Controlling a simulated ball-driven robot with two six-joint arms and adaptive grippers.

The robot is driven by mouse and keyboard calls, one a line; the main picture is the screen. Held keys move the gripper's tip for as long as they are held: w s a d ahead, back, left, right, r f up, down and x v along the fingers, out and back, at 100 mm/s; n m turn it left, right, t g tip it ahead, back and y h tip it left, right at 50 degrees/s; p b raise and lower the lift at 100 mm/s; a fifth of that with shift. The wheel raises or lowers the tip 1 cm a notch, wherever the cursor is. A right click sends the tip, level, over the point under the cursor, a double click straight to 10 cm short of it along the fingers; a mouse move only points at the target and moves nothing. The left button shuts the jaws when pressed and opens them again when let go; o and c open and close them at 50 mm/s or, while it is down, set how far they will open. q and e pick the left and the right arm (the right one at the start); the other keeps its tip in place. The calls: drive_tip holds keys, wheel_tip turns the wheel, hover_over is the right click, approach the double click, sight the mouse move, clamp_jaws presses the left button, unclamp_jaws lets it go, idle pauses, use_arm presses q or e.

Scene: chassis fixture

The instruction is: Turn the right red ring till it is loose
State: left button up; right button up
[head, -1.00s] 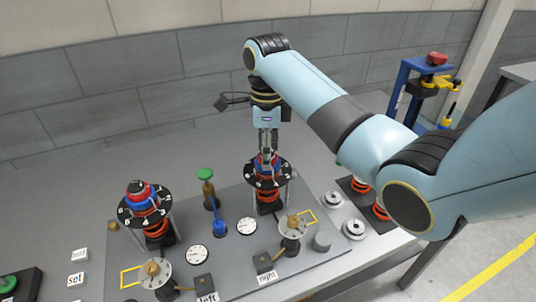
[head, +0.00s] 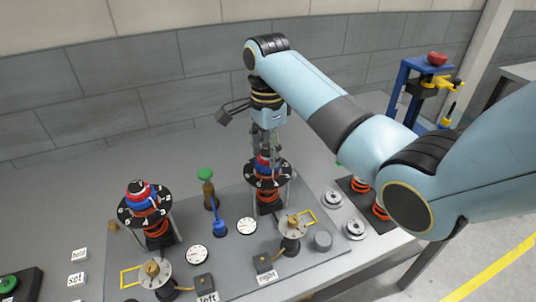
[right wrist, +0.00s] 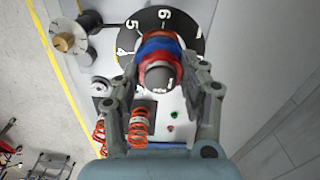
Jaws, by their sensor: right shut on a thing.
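The right red ring (head: 262,157) sits with a blue ring around the post above the right black numbered dial (head: 283,173). My right gripper (head: 264,154) points straight down over this post. In the right wrist view its two fingers (right wrist: 160,66) are on either side of the red ring (right wrist: 178,60), just behind the round grey post top (right wrist: 158,77), and are shut on it. The blue ring (right wrist: 160,44) shows beyond it. The fingers partly hide the ring in the head view. My left gripper is not in view.
A similar left dial (head: 128,216) with red and blue rings stands at the left. Gauges (head: 246,226), a green-topped lever (head: 206,181) and brass knobs (head: 292,223) stand on the plate (head: 225,265). Orange springs (right wrist: 139,125) are beside the post. A blue press (head: 408,80) stands at the back right.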

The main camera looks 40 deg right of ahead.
drive_tip(key=n, duration=1)
drive_tip(key=shift+n, duration=0.4)
drive_tip(key=o, duration=1)
drive_tip(key=shift+c, duration=0.2)
drive_tip(key=shift+r, duration=0.1)
wheel_tip(320, 180, up, 7)
drive_tip(key=shift+f, duration=0.1)
drive_tip(key=shift+f, duration=0.1)
